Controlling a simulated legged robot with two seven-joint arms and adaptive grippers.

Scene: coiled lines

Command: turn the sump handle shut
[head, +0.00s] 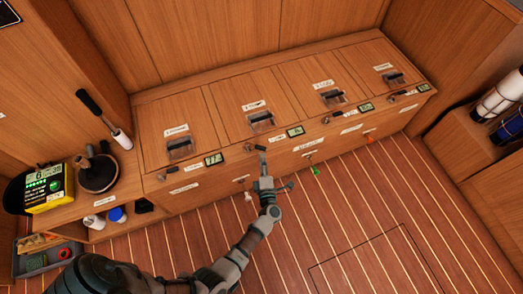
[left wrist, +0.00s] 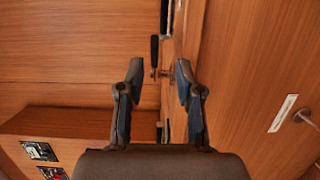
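Several small lever handles stand along the front of the wooden locker bench. Their labels are too small to read, so I cannot tell which one is the sump handle. My left gripper (head: 263,167) is in front of the bench, close to the second lever from the left (head: 250,148). In the left wrist view a lever with a black grip (left wrist: 154,53) and a copper-coloured fitting (left wrist: 165,73) appears between and beyond the fingertips. The left gripper there (left wrist: 159,78) is open, with nothing between its fingers. My right gripper is not in view.
Lower handles with white (head: 248,196), green (head: 315,171) and orange (head: 369,138) ends project from the bench front. A yellow device (head: 46,187) and a black round-based object (head: 98,174) stand at left. The striped floor (head: 330,220) is clear.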

